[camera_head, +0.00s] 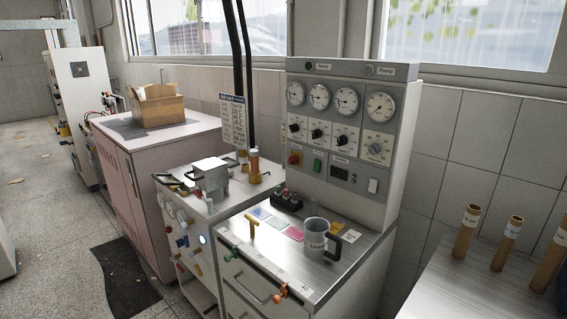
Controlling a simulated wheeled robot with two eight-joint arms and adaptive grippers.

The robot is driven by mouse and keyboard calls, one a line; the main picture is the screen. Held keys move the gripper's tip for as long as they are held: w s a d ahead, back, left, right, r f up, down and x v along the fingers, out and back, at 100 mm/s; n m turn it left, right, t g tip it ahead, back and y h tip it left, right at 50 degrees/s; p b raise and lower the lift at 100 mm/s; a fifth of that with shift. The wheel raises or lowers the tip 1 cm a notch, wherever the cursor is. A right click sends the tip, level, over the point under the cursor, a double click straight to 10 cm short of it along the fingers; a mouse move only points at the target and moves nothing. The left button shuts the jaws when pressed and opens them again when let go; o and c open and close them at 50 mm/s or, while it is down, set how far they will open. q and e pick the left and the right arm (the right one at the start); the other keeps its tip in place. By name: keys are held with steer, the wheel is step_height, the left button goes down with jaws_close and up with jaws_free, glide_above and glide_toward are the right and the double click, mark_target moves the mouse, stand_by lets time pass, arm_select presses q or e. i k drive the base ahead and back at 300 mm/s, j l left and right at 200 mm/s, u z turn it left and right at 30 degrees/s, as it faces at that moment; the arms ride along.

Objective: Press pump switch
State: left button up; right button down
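A grey control panel (345,130) stands upright at the back of a metal-topped bench. The small labels near these are too blurred to read, so I cannot tell which is the pump switch. Neither of my grippers is in view.
A mug (316,238), coloured cards (276,225) and a dark block of small knobs (287,199) are on the bench in front of the panel. Cardboard tubes (466,231) stand on a table at right. The floor (45,215) at left is mostly clear.

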mark_target(317, 163)
steer(key=i+j+u, duration=0.1)
steer(key=i+j, duration=0.95)
steer(key=j, duration=0.05)
